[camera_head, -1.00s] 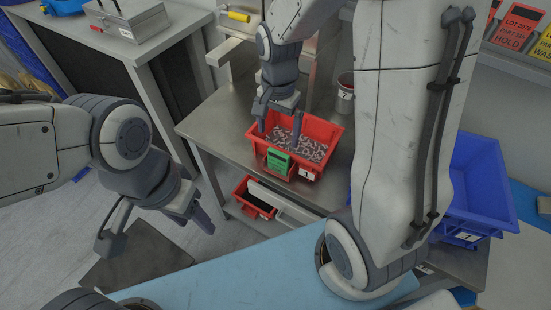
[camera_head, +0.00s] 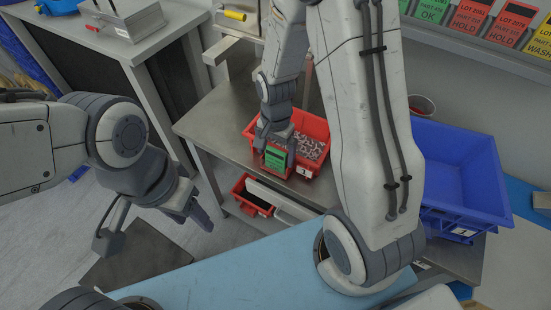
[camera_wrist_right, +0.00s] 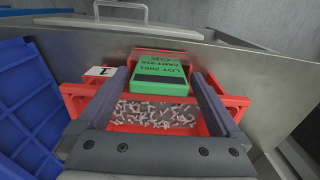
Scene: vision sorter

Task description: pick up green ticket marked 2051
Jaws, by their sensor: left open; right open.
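The green ticket (camera_head: 275,158) stands at the front of a red bin (camera_head: 318,128) on the steel bench. In the right wrist view the green ticket (camera_wrist_right: 160,76) shows upside-down print; its lot number is too small to read surely. My right gripper (camera_head: 275,154) is open, with one finger on each side of the ticket. In the wrist view the fingers of the right gripper (camera_wrist_right: 158,82) appear apart from the ticket's edges. My left gripper (camera_head: 155,230) is open and empty at the left, above the floor.
The red bin holds grey metal parts (camera_wrist_right: 150,113) and has a white label (camera_wrist_right: 99,71). A blue bin (camera_head: 460,228) stands to the right. A smaller red bin (camera_head: 253,197) sits lower in front. More tickets (camera_head: 470,17) stand on a rack at the upper right.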

